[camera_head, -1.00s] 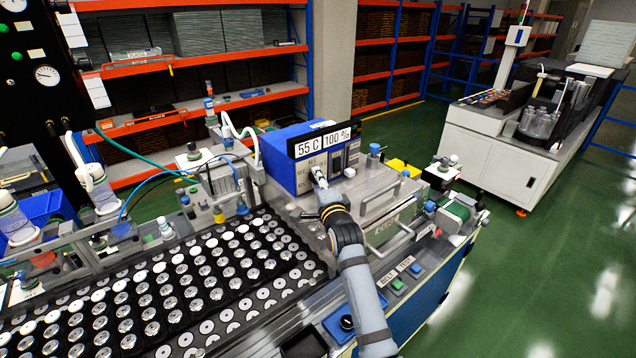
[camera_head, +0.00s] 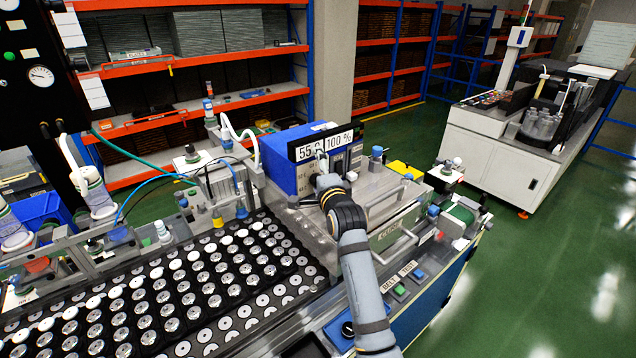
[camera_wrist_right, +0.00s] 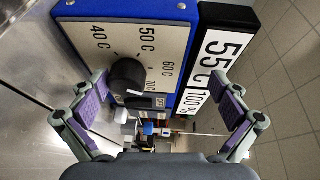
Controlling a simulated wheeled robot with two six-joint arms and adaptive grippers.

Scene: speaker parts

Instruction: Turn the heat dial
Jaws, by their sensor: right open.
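The heat dial (camera_wrist_right: 127,80) is a round black knob with a white mark, on a white panel face (camera_wrist_right: 165,35) marked 40 C to 70 C. In the right wrist view it stands between my right gripper's two purple-padded fingers, left of the middle. My right gripper (camera_wrist_right: 160,88) is open, its fingers spread wide; I see no contact with the dial. In the head view the right gripper (camera_head: 322,166) is in front of the blue control box (camera_head: 287,158), and the dial is hidden there. My left gripper is not in view.
A black sign (camera_wrist_right: 222,55) reading 55 C and 100 % stands beside the dial panel. A tray of round speaker parts (camera_head: 190,290) covers the bench left of my right arm. A clear-covered machine (camera_head: 385,205) with buttons stands close on the right.

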